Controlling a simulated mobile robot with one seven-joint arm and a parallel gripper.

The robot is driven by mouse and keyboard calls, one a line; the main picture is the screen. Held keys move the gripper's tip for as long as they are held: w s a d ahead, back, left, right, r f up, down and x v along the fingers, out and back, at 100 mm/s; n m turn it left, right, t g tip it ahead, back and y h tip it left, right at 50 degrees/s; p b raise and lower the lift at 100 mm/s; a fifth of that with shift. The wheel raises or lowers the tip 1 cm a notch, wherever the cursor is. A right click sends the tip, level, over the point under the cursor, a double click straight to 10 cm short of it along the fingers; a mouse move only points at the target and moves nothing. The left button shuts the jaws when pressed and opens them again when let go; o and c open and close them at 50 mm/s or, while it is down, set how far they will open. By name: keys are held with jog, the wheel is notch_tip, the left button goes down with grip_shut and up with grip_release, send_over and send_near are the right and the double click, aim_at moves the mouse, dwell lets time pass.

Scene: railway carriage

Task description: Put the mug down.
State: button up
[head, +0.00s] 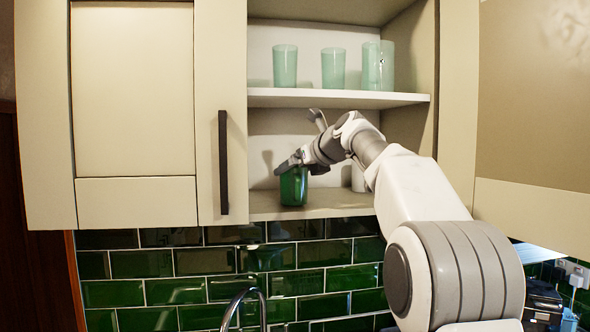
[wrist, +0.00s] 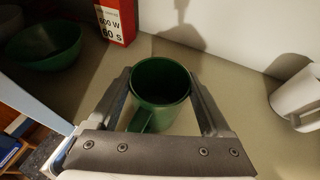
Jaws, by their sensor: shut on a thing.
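The green mug (head: 293,188) is at the lower shelf of the open wall cupboard, upright, close above or on the shelf board; I cannot tell if its base touches. My gripper (head: 287,164) reaches in from the right and is shut on the mug. In the wrist view the mug (wrist: 160,88) sits between the two fingers of my gripper (wrist: 166,100), with its open rim up and its handle toward my palm. The mug's base is hidden in the wrist view.
The lower shelf (head: 330,200) also holds a white mug (wrist: 297,97) at right. A green bowl (wrist: 45,42) and a red and white box (wrist: 117,20) show at left in the wrist view. Green glasses (head: 333,68) stand on the upper shelf (head: 300,98). A closed door (head: 135,110) flanks the left.

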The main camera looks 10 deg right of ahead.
jog(key=shift+f, duration=0.1)
jog(key=o, duration=1.5)
jog(key=shift+f, duration=0.1)
jog(key=b+v, duration=0.2)
jog(key=v, duration=1.5)
jog(key=shift+s+b, duration=0.25)
jog(key=shift+b, duration=0.05)
jog(key=shift+c, duration=0.3)
grip_shut()
